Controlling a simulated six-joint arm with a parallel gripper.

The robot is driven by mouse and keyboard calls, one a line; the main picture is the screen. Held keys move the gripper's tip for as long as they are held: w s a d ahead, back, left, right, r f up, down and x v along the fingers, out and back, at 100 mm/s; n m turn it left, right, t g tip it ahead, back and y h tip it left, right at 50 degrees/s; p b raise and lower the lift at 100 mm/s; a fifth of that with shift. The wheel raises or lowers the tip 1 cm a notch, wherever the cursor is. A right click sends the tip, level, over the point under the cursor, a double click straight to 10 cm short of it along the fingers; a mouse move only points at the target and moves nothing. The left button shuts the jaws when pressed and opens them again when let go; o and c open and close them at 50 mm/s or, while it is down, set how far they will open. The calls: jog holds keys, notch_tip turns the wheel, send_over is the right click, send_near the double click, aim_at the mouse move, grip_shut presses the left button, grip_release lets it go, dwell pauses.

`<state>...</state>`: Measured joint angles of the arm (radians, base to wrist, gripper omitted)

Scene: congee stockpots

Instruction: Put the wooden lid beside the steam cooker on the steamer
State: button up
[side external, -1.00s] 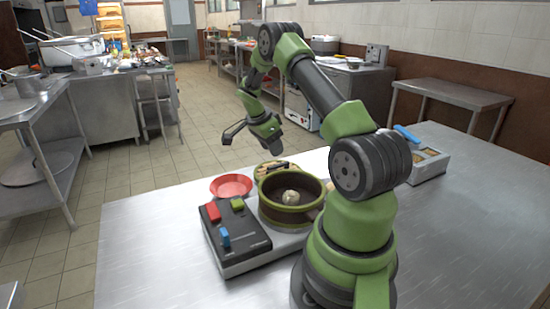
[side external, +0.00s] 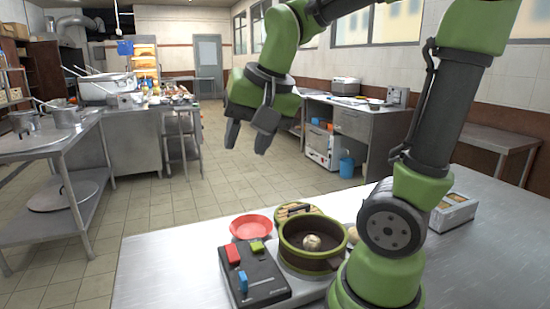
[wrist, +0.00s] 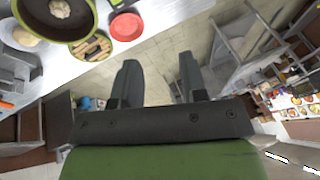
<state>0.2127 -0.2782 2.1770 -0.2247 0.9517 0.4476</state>
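The steamer (side external: 298,262), a round brown pot with an olive-green rim, is open on top and holds one pale bun (side external: 312,242). The wooden lid (side external: 318,211) lies behind it, partly hidden by its rim. In the wrist view the round slatted lid (wrist: 101,51) has a dark handle bar and lies beside the steamer (wrist: 77,33). My gripper (side external: 247,143) is high above and beyond the table's far edge, fingers pointing down. In the wrist view its fingers (wrist: 159,68) are apart with nothing between them, away from the lid.
A control box (side external: 256,276) with red, green and blue buttons stands left of the steamer. A red plate (side external: 251,227) lies behind the box. Another pale bun (wrist: 25,38) sits beside the steamer. A grey box (side external: 453,212) stands farther right. The table's left part is clear.

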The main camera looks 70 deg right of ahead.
jog(key=shift+o, duration=0.5)
jog(key=s+a+n+t+y, duration=0.2)
jog(key=s+a+n, duration=0.4)
jog(key=s+a, duration=0.1)
jog(key=shift+s+n+y, duration=0.2)
jog(key=shift+n+y, duration=0.1)
jog(key=shift+y, duration=0.1)
